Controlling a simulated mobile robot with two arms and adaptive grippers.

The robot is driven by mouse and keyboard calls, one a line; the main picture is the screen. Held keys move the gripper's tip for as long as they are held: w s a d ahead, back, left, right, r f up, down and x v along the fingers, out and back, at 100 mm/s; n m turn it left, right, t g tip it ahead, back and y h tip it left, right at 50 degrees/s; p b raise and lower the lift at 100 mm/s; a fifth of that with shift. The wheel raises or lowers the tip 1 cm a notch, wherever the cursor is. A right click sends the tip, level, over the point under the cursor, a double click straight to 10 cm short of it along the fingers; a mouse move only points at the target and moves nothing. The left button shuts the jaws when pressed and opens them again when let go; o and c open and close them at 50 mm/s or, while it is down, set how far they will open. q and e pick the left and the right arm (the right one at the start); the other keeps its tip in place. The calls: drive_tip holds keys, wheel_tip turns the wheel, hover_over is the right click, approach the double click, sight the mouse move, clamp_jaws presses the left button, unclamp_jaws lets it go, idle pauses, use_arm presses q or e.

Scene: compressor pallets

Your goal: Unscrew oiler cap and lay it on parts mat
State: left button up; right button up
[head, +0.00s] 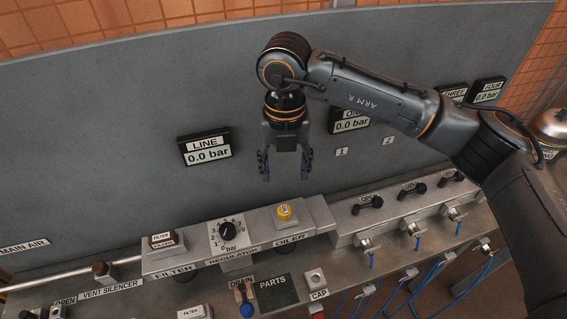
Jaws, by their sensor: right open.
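The yellow oiler cap (284,211) sits on top of the grey block labelled OILER (290,238). The dark green parts mat (278,290), marked PARTS, lies on the bench in front of the oiler, with no cap on it. My right gripper (270,178) hangs pointing down, open and empty, above and slightly left of the yellow cap, apart from it. My left gripper is not in view.
The regulator dial (227,230) and filter block (163,240) stand left of the oiler. Levers and valves with blue hoses (416,230) are at right. A blue-knobbed drain (246,308) and a CAP fitting (316,279) flank the mat. A grey panel (100,110) rises behind.

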sight(285, 209)
wheel_tip(285, 209, down, 12)
drive_tip(key=p, duration=0.3)
drive_tip(key=shift+s+r, duration=0.1)
drive_tip(key=shift+r, duration=0.15)
drive_tip(key=shift+f+p, duration=0.35)
drive_tip(key=shift+f, duration=0.35)
clamp_jaws()
drive_tip(key=shift+n, duration=1.9)
drive_tip(key=shift+n, duration=1.8)
